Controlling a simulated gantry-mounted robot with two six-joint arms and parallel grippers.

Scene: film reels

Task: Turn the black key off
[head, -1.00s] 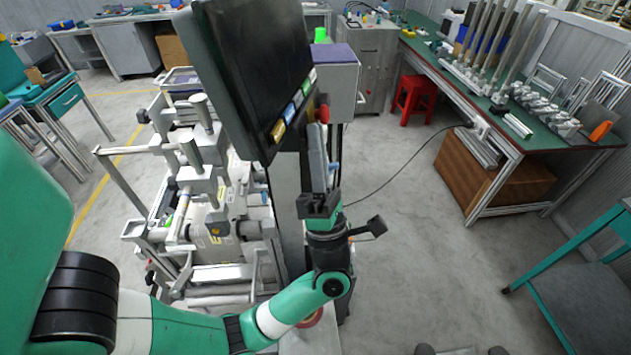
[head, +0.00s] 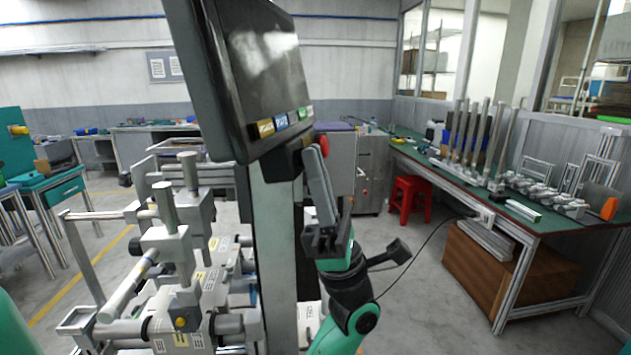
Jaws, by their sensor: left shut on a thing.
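My left gripper (head: 314,155) is at the right side of the black box under the large monitor (head: 255,80). Its fingers point up and are shut, with the tips against the box just beside a red button (head: 324,146). The black key itself does not show clearly; the fingers hide the spot where they grip it. How far the key is turned cannot be seen. My right gripper is not in view.
The monitor stands on a grey post (head: 273,250) beside a machine with metal rollers (head: 175,245) on the left. A red stool (head: 410,198) and a green-topped workbench (head: 450,172) stand to the right.

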